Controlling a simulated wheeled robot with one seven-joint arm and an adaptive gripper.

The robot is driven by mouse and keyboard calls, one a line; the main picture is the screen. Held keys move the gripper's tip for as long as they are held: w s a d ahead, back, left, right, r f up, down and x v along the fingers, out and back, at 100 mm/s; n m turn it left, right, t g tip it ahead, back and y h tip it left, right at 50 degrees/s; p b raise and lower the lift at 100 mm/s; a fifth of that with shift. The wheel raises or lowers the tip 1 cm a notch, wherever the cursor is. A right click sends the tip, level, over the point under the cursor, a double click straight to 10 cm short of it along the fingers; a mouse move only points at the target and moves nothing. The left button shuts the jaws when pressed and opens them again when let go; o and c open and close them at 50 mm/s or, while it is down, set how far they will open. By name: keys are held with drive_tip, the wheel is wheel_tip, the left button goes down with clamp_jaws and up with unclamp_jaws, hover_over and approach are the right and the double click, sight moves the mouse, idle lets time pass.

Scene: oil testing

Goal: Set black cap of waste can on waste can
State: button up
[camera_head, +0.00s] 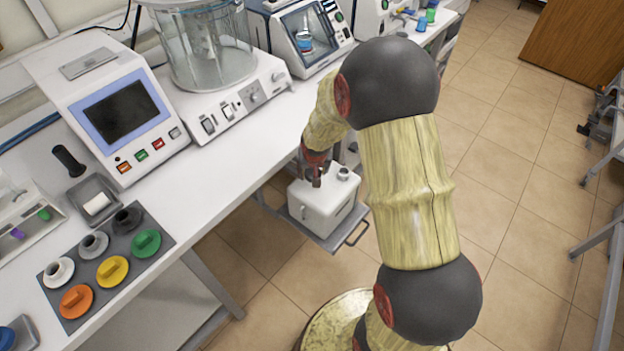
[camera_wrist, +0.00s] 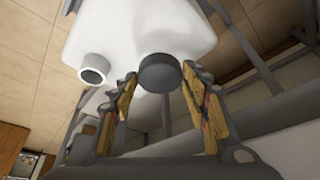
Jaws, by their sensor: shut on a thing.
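The white waste can (camera_head: 322,208) stands on a low grey platform beside the bench. Its open white neck (camera_wrist: 93,74) shows in the wrist view, left of the black cap (camera_wrist: 160,72). My gripper (camera_head: 316,176) is over the top of the can, and in the wrist view its two fingers (camera_wrist: 159,80) are shut on the black cap from both sides. The cap is at the can's top, beside the open neck. I cannot tell whether it is seated on an opening or just above it; its far side is hidden.
The bench (camera_head: 225,165) runs along the left, with a screen instrument (camera_head: 122,108) and a glass vessel (camera_head: 203,50) on it. A grey mat (camera_head: 62,243) holds several coloured caps. The platform (camera_head: 330,240) has a handle at its front.

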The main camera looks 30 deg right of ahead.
sight(312, 174)
drive_tip(key=x, duration=0.1)
drive_tip(key=b+x, duration=0.2)
drive_tip(key=shift+a+f, duration=0.2)
drive_tip(key=shift+f, duration=0.35)
drive_tip(key=shift+s+f+b, duration=0.1)
drive_tip(key=shift+f+b, duration=0.25)
drive_tip(key=shift+b, duration=0.2)
drive_tip(key=o, duration=0.9)
drive_tip(key=shift+o, duration=0.2)
drive_tip(key=shift+r, duration=0.1)
